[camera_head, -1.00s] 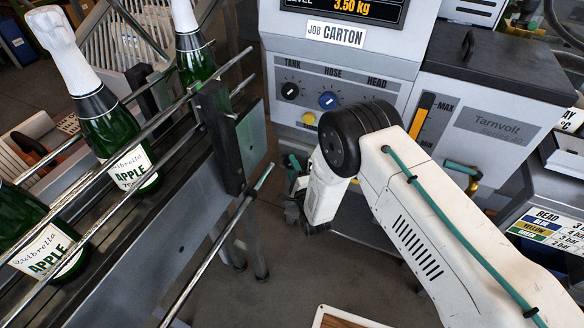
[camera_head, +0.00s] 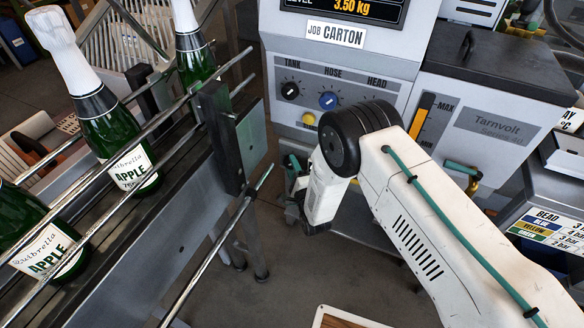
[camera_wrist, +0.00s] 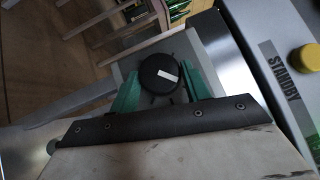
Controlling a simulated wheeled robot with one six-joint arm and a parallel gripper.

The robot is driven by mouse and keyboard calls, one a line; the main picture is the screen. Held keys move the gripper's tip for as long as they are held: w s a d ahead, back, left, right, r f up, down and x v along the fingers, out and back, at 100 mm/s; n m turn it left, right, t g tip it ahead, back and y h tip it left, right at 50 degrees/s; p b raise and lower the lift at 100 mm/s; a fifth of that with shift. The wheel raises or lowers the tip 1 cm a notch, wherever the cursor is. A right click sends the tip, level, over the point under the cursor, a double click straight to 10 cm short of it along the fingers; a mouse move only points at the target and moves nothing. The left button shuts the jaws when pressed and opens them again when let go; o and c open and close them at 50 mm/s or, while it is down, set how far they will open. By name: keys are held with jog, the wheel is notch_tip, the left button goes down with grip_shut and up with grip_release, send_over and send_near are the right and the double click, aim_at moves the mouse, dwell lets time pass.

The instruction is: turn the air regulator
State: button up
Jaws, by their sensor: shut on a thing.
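The air regulator's black round knob (camera_wrist: 157,77) shows in the wrist view, on a grey plate with dark tick marks around it. Its white pointer bar points right and slightly down in that view. My gripper (camera_wrist: 161,84) has its green fingers on either side of the knob and is shut on it. In the head view my white arm reaches down in front of the grey machine; its own wrist hides the fingers and the knob there.
The grey machine (camera_head: 350,62) carries small TANK, HOSE and HEAD controls. A conveyor with metal rails (camera_head: 180,105) and green bottles (camera_head: 110,125) stands close on the left. In the wrist view a yellow button (camera_wrist: 305,58) by a STANDBY label is at the right.

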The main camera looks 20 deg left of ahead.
jog(key=o, duration=1)
jog(key=shift+c, duration=0.2)
jog(key=v, duration=0.8)
